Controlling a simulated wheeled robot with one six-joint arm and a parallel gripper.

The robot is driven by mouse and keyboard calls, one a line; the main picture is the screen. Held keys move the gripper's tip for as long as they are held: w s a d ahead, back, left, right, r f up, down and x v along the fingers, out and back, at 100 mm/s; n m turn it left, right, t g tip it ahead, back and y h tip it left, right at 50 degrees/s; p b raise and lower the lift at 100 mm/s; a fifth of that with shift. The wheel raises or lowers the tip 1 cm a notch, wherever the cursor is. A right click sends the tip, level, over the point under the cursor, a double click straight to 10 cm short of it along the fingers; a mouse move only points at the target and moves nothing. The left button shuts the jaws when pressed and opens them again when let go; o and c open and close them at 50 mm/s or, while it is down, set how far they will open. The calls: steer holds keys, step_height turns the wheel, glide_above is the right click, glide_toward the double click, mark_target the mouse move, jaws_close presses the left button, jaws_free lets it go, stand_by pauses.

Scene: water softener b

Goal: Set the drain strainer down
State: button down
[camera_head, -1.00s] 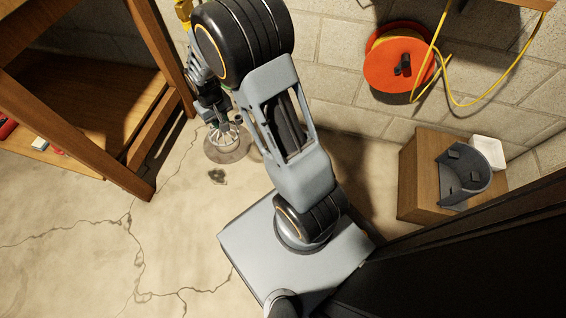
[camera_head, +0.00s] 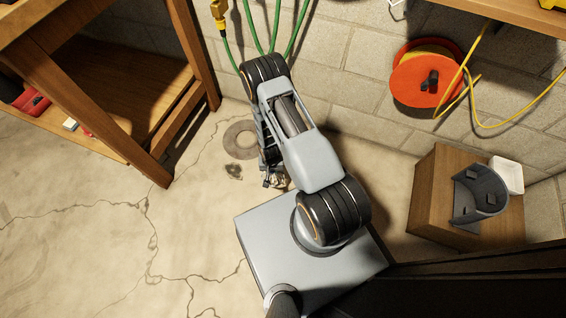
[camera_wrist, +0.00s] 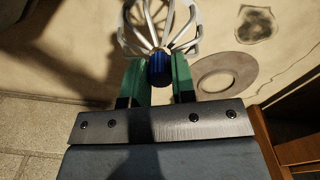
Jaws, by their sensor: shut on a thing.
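The drain strainer (camera_wrist: 158,28) is a pale metal cage of curved ribs with a blue knob (camera_wrist: 160,68). My gripper (camera_wrist: 160,80) is shut on the knob between its green fingertips, with the ribs pointing away from the wrist. In the head view my gripper (camera_head: 270,178) is low beside my base, largely hidden by my arm; a bit of the strainer (camera_head: 281,181) shows there. I cannot tell its exact height above the floor. A round grey drain ring (camera_head: 240,139) lies uncovered on the floor; it also shows in the wrist view (camera_wrist: 226,74).
A dark stain (camera_head: 233,171) marks the cracked concrete floor. A wooden shelf (camera_head: 160,172) stands at left. A wooden box (camera_head: 430,190) with a grey holder (camera_head: 482,193) is at right. Green hoses (camera_head: 273,25) and an orange reel (camera_head: 425,82) are at the wall. Open floor lies left.

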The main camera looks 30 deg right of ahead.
steer(key=shift+w+d+f+b, duration=1.35)
steer(key=shift+d+f, duration=0.2)
steer(key=shift+f, duration=0.5)
steer(key=shift+w+d+f+b, duration=1.35)
steer(key=shift+d+f, duration=0.25)
steer(key=shift+f, duration=0.5)
steer(key=shift+w+d+f+b, duration=1.35)
steer(key=shift+d+f, duration=0.2)
steer(key=shift+f, duration=0.5)
steer(key=shift+f, duration=0.15)
steer(key=c, duration=0.9)
jaws_free()
steer(key=shift+c, duration=0.2)
